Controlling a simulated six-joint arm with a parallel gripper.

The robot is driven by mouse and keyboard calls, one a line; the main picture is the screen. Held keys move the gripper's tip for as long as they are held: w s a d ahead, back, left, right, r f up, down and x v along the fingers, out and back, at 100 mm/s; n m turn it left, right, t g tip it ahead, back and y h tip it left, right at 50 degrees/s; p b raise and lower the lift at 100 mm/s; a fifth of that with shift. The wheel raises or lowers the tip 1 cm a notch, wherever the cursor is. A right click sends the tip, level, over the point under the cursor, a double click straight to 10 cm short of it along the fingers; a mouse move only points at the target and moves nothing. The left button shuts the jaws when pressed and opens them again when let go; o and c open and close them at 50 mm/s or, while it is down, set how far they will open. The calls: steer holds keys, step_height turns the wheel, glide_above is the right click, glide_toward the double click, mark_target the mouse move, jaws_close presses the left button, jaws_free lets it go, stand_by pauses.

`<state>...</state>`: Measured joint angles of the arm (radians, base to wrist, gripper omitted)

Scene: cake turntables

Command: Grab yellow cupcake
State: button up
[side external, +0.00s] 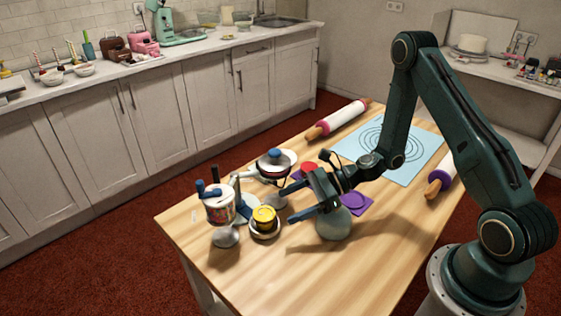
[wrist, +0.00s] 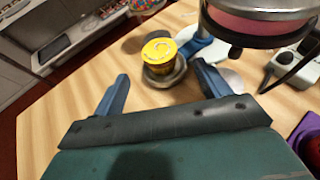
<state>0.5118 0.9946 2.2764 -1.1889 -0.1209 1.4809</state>
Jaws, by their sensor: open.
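The yellow cupcake (side external: 264,215) sits upright on a small round stand (side external: 265,234) near the front left of the wooden table. In the wrist view the yellow cupcake (wrist: 159,50) shows just beyond my fingers, between their lines, on its stand (wrist: 168,77). My gripper (side external: 287,202) is open and empty, with its blue fingers to the right of the cupcake in the side view. In the wrist view my gripper (wrist: 157,82) has one finger at each side, and the cupcake is ahead of the fingertips. Neither finger visibly touches it.
A sprinkled cup (side external: 221,208) on a stand is left of the cupcake. A turntable with a red-and-silver item (side external: 276,165) stands behind. A rounded pale jar (side external: 333,224) is under my gripper. Rolling pins (side external: 338,120) and a blue mat (side external: 420,160) lie farther back.

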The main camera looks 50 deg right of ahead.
mark_target(266, 213)
steer(key=shift+x, duration=1.15)
steer(key=shift+w+a, duration=0.1)
steer(key=shift+x, duration=2.65)
steer(key=c, duration=1.1)
steer(key=shift+c, duration=0.2)
steer(key=shift+s+d+r, duration=0.35)
steer(key=shift+d+r, duration=0.25)
steer(key=v, duration=0.7)
steer(key=r+v, duration=0.1)
steer(key=v, duration=0.6)
steer(key=shift+a+r, duration=0.1)
steer(key=shift+r, duration=0.1)
